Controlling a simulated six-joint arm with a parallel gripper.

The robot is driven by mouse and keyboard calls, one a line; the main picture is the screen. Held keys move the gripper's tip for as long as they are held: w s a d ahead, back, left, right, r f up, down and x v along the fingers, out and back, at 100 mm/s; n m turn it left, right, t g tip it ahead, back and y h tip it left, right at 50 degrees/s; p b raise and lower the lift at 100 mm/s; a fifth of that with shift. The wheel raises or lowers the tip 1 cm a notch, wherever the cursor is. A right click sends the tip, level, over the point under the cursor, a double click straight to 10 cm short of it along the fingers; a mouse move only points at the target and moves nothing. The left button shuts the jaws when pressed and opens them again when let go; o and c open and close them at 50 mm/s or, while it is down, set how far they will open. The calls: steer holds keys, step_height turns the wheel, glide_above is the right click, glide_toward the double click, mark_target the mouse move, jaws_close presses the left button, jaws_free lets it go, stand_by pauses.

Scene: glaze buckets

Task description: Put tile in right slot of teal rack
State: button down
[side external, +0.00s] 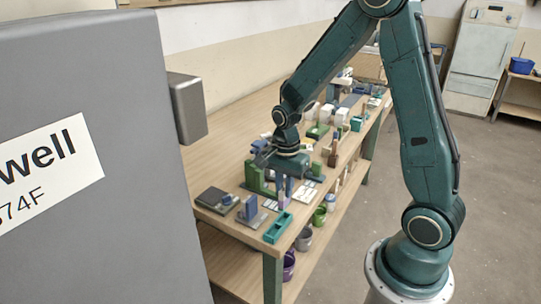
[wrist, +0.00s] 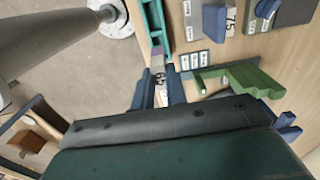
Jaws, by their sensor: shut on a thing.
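The teal rack (side external: 278,228) lies at the near front edge of the table; it also shows at the top of the wrist view (wrist: 154,18). My gripper (side external: 285,188) is over the table just behind the rack, pointing down. Its blue fingers (wrist: 158,92) are shut on a tile (wrist: 160,77) with a white label reading 65. The tile's lilac lower part (side external: 282,202) hangs below the fingers. In the wrist view the tile's end is close to the rack's lower end; I cannot tell whether they touch. The rack's right slot is not clearly visible.
A green stepped block (wrist: 248,80) stands beside my gripper. White label cards (wrist: 194,60) lie near the rack. A grey base with a blue block (side external: 250,209) and a dark grey plate (side external: 217,200) are to the left. Buckets (side external: 304,238) stand on the lower shelf.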

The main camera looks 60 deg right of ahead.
mark_target(284, 204)
steer(key=shift+f, duration=2.85)
steer(key=shift+f, duration=0.3)
steer(key=c, duration=1.3)
jaws_free()
steer(key=shift+c, duration=0.2)
steer(key=shift+r, duration=0.1)
steer(key=shift+r, duration=3.4)
steer(key=shift+r, duration=0.15)
